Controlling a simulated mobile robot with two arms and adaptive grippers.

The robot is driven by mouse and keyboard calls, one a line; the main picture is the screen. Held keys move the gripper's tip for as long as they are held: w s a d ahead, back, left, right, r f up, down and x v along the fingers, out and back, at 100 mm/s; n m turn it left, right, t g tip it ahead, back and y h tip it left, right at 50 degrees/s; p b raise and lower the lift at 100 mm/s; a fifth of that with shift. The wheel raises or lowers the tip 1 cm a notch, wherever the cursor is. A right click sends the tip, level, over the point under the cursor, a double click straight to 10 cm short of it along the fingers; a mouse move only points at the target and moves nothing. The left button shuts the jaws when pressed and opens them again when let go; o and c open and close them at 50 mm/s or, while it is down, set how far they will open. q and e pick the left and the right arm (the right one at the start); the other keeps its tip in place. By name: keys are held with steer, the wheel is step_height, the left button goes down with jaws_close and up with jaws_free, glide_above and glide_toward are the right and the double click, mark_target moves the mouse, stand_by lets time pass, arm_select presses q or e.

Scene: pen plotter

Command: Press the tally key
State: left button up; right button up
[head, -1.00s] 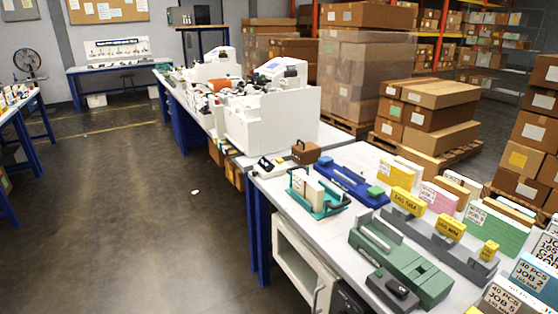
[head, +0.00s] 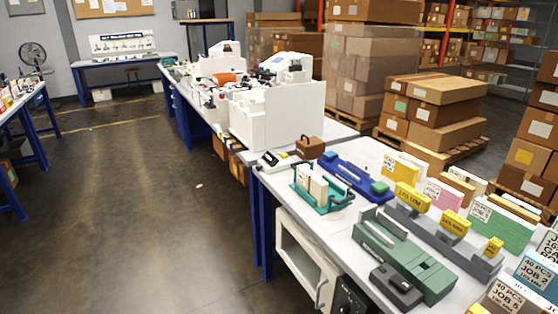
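I cannot make out for certain which thing is the tally key. A small white device with a dark face (head: 270,159) sits at the far left corner of the near table, beside a brown box-shaped object with a handle (head: 310,148). A low dark grey device (head: 396,287) lies at the near edge of the table, in front of a long green fixture (head: 403,258). Either may carry a key, but the details are too small to tell. Neither of my grippers is in view.
The near table (head: 350,234) also holds a teal rack (head: 322,192), a blue fixture (head: 357,180) and a long grey holder with yellow blocks (head: 440,236). White machines (head: 280,113) stand on the bench behind. Open floor (head: 160,220) lies to the left.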

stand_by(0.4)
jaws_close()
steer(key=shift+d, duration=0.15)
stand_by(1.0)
